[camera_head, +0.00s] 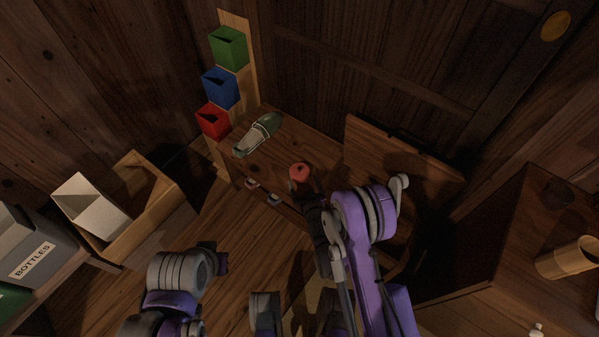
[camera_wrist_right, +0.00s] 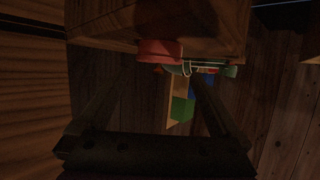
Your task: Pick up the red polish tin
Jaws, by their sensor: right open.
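The red polish tin (camera_head: 299,172) is a small round red tin on the wooden bench top (camera_head: 325,154), near its front edge. In the right wrist view, the tin (camera_wrist_right: 160,50) shows beyond the fingertips, between the lines of the two fingers, by the wooden bench. My right gripper (camera_head: 298,188) is open and empty, reaching the tin's near side; the arm hides part of it. In the right wrist view, the spread fingers (camera_wrist_right: 157,84) show clear space between them. My left arm shows at lower left, but I cannot make out its gripper.
A green-and-white shoe (camera_head: 258,135) lies left of the tin. Red (camera_head: 213,121), blue (camera_head: 220,88) and green (camera_head: 229,49) boxes rise on a board behind. A raised wooden panel (camera_head: 385,160) stands right of the tin. A wooden crate (camera_head: 150,220) stands left.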

